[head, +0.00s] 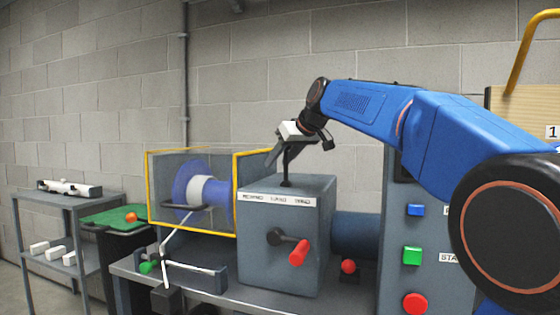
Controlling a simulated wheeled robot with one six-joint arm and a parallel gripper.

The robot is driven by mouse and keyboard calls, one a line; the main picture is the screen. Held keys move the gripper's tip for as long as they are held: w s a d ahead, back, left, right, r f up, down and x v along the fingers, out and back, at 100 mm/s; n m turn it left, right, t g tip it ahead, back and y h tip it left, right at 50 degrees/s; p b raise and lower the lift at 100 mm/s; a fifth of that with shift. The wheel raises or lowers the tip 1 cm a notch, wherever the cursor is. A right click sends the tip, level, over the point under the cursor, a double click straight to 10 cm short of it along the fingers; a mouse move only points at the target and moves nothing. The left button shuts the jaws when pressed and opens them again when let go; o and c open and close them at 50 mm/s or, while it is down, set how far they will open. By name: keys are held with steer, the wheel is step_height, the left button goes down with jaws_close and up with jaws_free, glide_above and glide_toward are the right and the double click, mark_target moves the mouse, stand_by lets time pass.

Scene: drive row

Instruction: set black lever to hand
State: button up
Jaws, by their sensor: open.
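The black lever (286,170) stands roughly upright on top of a grey gearbox (262,258). Its foot is above the middle of a white label strip (278,200) on the box's upper front edge. The strip has three words; they are too small to read surely, though the right one looks like "HAND". My gripper (296,148) is open above the box, at the lever's upper end. One finger is to the left of the lever and the other to its right. The lever's top is partly hidden by the gripper, and I cannot tell whether they touch.
A red-handled crank (297,253) sticks out of the box front. Left are a yellow-edged guard (192,232) around a blue drum and a white-rod linkage (190,264). Right is a panel (385,260) with blue, green and red buttons. Shelves (65,197) stand far left.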

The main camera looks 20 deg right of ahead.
steer(key=v, duration=1.7)
steer(key=shift+s, duration=0.15)
